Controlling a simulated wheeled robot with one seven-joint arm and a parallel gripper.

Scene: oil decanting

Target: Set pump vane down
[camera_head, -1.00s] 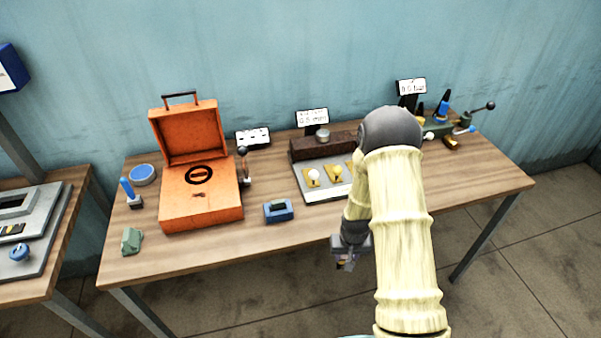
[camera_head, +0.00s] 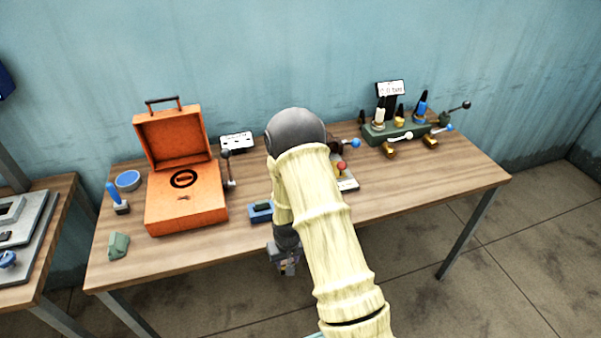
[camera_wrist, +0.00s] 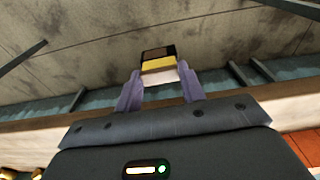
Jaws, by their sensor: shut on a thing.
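My gripper (camera_wrist: 159,82) has two purple fingers in the wrist view. It is shut on a small block with dark, yellow and white bands, which I take to be the pump vane (camera_wrist: 158,63). In the head view my gripper (camera_head: 286,266) hangs past the table's front edge, low and pointing down, over the floor. The held vane is hard to make out there. The wooden table (camera_head: 400,197) is behind it. A small blue tray-like block (camera_head: 261,212) with a dark slot sits near the front edge, just left of my arm.
An open orange case (camera_head: 186,204) stands at the left. A green block (camera_head: 118,245), a blue-handled tool (camera_head: 113,198) and a blue bowl (camera_head: 128,180) lie beside it. A green rack (camera_head: 398,133) with levers stands at the back right. My arm hides the table's middle; the front right is clear.

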